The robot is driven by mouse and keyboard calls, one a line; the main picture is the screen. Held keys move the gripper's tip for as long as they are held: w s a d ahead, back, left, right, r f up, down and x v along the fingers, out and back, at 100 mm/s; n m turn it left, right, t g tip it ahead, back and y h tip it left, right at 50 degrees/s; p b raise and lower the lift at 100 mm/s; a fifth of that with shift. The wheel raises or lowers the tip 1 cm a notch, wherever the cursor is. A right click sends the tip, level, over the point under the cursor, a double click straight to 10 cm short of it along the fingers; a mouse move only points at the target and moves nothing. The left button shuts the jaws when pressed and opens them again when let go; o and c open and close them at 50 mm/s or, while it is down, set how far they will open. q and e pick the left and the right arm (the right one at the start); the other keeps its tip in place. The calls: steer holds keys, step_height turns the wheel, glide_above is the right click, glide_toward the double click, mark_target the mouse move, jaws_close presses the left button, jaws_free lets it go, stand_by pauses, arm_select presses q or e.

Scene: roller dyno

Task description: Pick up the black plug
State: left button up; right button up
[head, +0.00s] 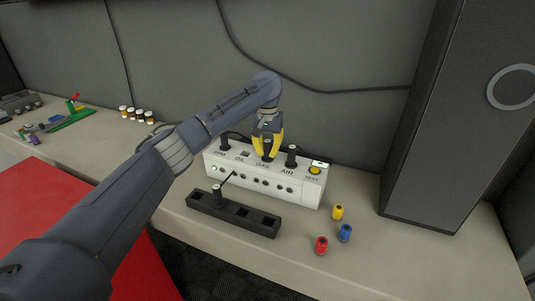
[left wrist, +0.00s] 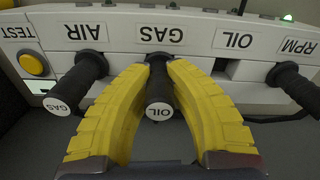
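A black plug marked OIL (left wrist: 160,100) stands in the GAS socket of the white panel box (head: 262,184). My left gripper (head: 267,148) has its yellow fingers on both sides of this plug. In the left wrist view the fingertips (left wrist: 160,72) close in against its sides, with no clear gap. A black plug marked GAS (left wrist: 75,85) is in the AIR socket. Another black plug (left wrist: 293,84) is in the RPM socket. The OIL socket (left wrist: 226,68) looks empty. My right gripper is not in view.
Yellow (head: 338,212), blue (head: 345,233) and red (head: 321,245) small cylinders stand on the bench right of the box. A tall dark cabinet (head: 430,130) is at the right. Several small jars (head: 137,115) and a green tool (head: 72,119) are at the left.

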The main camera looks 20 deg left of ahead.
arm_select(q)
jaws_close()
steer(key=shift+r, duration=0.1)
step_height(320, 180, up, 18)
steer(key=a+r, duration=0.2)
steer(key=a, duration=0.4)
steer(key=shift+n, duration=0.6)
steer(key=shift+w+a+f, duration=0.15)
steer(key=shift+a+f, duration=0.3)
steer(key=shift+f, duration=2.8)
steer(key=shift+w+a+f, duration=0.15)
steer(key=shift+a+f, duration=0.3)
steer(key=shift+f, duration=2.8)
steer(key=shift+w+a+f, duration=0.15)
steer(key=shift+a+f, duration=0.3)
steer(key=shift+f, duration=2.8)
steer(key=shift+f, duration=0.35)
